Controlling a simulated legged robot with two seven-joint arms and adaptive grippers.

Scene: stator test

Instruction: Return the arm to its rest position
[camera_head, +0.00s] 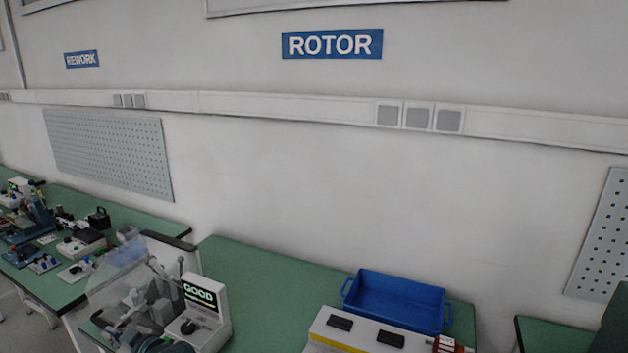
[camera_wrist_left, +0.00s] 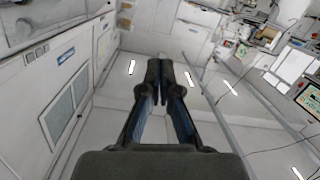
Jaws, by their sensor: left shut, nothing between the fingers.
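My left gripper (camera_wrist_left: 160,64) shows in the left wrist view, with its two dark fingers together at the tips and nothing between them. In the head view I cannot make out this gripper clearly among the dark parts at the lower left. My right gripper is in neither view. The test station (camera_head: 205,308) stands on the green bench in the head view, and its screen (camera_head: 199,293) reads GOOD.
A blue bin (camera_head: 395,300) stands on the green bench (camera_head: 265,268), behind a white unit (camera_head: 350,330) with black parts. A clear cover (camera_head: 118,272) rises beside the test station. Another bench (camera_head: 60,290) at the left is crowded with equipment. Bare bench lies between station and bin.

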